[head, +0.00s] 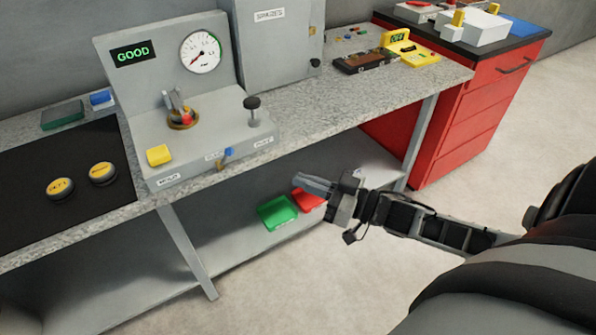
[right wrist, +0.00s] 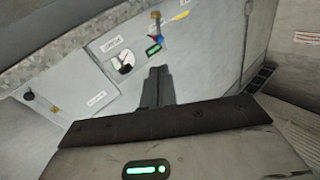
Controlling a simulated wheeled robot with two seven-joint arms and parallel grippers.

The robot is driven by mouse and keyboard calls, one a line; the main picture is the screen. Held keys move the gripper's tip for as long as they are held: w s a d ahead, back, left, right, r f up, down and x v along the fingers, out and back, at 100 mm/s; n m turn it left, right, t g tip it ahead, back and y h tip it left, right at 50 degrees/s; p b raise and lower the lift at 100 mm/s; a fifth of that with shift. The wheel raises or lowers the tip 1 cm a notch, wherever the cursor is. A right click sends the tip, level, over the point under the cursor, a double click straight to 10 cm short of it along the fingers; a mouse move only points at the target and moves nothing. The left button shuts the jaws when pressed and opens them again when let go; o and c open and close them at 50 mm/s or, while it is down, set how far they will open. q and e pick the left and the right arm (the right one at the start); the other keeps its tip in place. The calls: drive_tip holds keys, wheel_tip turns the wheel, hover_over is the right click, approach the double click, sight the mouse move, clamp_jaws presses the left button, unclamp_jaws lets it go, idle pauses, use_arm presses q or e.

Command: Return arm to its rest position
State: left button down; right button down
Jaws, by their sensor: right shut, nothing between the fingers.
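My right gripper (head: 312,184) is shut and empty. In the head view it hangs in the air in front of the bench, over the lower shelf area, with its arm coming in from the right. In the right wrist view the gripper's fingers (right wrist: 156,88) are pressed together and point toward the grey test stand. The test stand (head: 157,72) stands on the bench with a lit green "GOOD" display (head: 133,54) and a round gauge (head: 201,52). My left gripper is not in view.
The speckled bench top (head: 335,97) runs across the view. A green tray (head: 277,212) and a red tray (head: 308,199) sit on the lower shelf near my gripper. A red drawer cabinet (head: 470,108) stands at the right. The floor (head: 500,205) between is clear.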

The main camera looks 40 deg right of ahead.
drive_tip(key=s+a+f+m+g+h, duration=0.1)
drive_tip(key=s+a+f+m+h, duration=0.1)
drive_tip(key=s+a+f+h, duration=0.2)
drive_tip(key=a+f, duration=0.2)
drive_tip(key=a, duration=0.1)
drive_tip(key=shift+f, duration=0.3)
drive_tip(key=c, duration=1.8)
unclamp_jaws()
drive_tip(key=s+a+f+g+h, duration=0.1)
drive_tip(key=s+a, duration=0.1)
drive_tip(key=s+a+f+g, duration=0.1)
drive_tip(key=s+a+g, duration=0.1)
drive_tip(key=s+a+f+g+h, duration=0.1)
drive_tip(key=s+a+f, duration=0.1)
drive_tip(key=a, duration=0.1)
drive_tip(key=shift+s+h, duration=0.3)
drive_tip(key=shift+s, duration=0.1)
drive_tip(key=o, duration=0.4)
drive_tip(key=shift+s+a+g, duration=0.2)
drive_tip(key=shift+g, duration=0.1)
drive_tip(key=shift+o, duration=0.2)
